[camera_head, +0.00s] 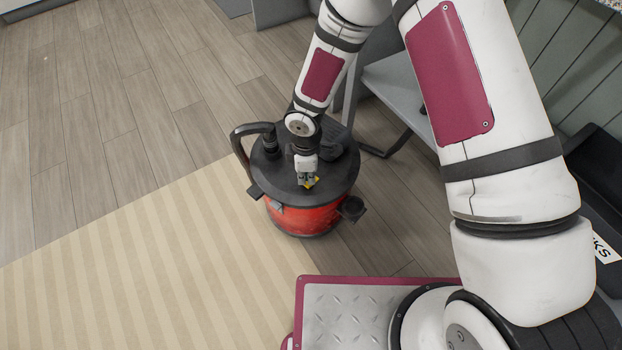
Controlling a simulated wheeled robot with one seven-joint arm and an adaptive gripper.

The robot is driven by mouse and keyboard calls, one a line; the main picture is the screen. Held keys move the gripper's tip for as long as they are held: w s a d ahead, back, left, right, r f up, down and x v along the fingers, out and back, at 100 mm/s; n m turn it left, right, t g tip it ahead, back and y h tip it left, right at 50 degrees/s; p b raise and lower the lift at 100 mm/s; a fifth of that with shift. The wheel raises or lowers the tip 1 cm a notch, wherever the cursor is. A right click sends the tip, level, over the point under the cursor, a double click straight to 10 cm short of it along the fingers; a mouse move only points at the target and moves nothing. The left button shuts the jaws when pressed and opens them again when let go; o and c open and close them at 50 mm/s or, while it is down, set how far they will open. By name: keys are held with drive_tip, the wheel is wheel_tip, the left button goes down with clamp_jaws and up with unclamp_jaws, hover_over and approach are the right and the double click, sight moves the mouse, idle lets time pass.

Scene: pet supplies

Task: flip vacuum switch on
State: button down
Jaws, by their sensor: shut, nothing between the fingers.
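The vacuum (318,221) is a round red canister with a black lid (341,184), standing upright on the floor. A black hose (238,150) curves off the left of its lid. My gripper (310,184) is shut and empty, pointing down over the front part of the lid. Small yellow spots show at its fingertips; I cannot tell if they belong to the gripper or the lid. I cannot tell whether the fingertips touch the lid. The switch cannot be made out; my gripper and arm hide part of the lid.
A striped beige rug (160,250) lies left of and in front of the vacuum. Bare wooden floor (120,110) is clear behind and to the left. A grey chair-like piece (395,92) stands close behind the vacuum on the right, near a green panelled wall (570,60).

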sight(307, 183)
drive_tip(key=shift+f+b, duration=0.4)
drive_tip(key=shift+f, duration=0.15)
idle(0.4)
drive_tip(key=shift+r+p, duration=2.7)
drive_tip(key=shift+r, duration=0.8)
